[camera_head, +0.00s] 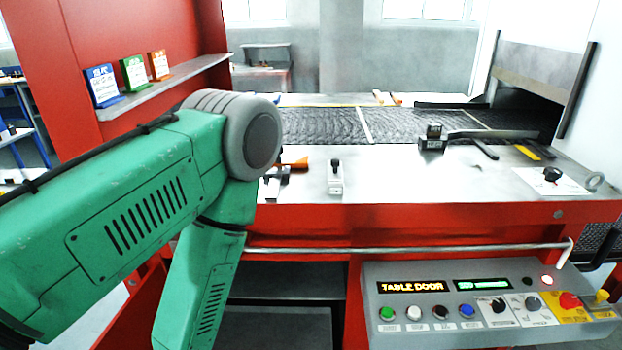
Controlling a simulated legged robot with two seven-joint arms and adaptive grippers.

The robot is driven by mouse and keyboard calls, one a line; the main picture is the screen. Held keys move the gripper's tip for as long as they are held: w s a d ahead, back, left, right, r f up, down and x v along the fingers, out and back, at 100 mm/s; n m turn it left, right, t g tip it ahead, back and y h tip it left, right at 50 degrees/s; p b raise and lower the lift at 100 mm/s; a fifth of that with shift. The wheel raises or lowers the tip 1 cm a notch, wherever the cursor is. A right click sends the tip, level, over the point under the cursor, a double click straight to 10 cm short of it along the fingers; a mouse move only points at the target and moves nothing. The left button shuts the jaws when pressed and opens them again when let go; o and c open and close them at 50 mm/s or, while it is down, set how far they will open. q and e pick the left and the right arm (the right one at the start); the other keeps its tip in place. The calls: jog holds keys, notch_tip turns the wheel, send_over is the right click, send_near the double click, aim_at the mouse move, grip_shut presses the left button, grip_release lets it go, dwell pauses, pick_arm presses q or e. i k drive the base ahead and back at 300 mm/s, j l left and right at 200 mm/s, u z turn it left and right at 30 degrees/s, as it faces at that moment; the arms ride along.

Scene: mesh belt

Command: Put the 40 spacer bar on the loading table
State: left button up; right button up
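The loading table (430,185) is the flat silver top in front of the dark mesh belt (315,127). I cannot tell which piece is the 40 spacer bar. Three upright labelled pieces stand on the shelf at the left: blue (102,86), green (134,73) and orange (159,65); their print is too small to read. A small orange piece (296,163) shows on the table beside my green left arm, partly hidden by its elbow. My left arm bends down out of the picture, so its gripper is not in view. My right arm and gripper are not in view.
A small white block with a black knob (335,178) stands on the table. A black clamp-like device (433,139) is at the belt's near edge. A white plate with a knob (551,180) lies at right. A rail (420,248) and a control panel (480,305) are in front.

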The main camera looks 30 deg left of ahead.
aim_at(266, 277)
jog(key=l+u, duration=0.15)
jog(key=u, duration=0.3)
jog(key=l+u, duration=0.15)
jog(key=u, duration=0.3)
jog(key=l+u, duration=0.1)
jog(key=u, duration=0.35)
jog(key=l+u, duration=0.15)
jog(key=u, duration=0.3)
jog(key=k+j, duration=0.05)
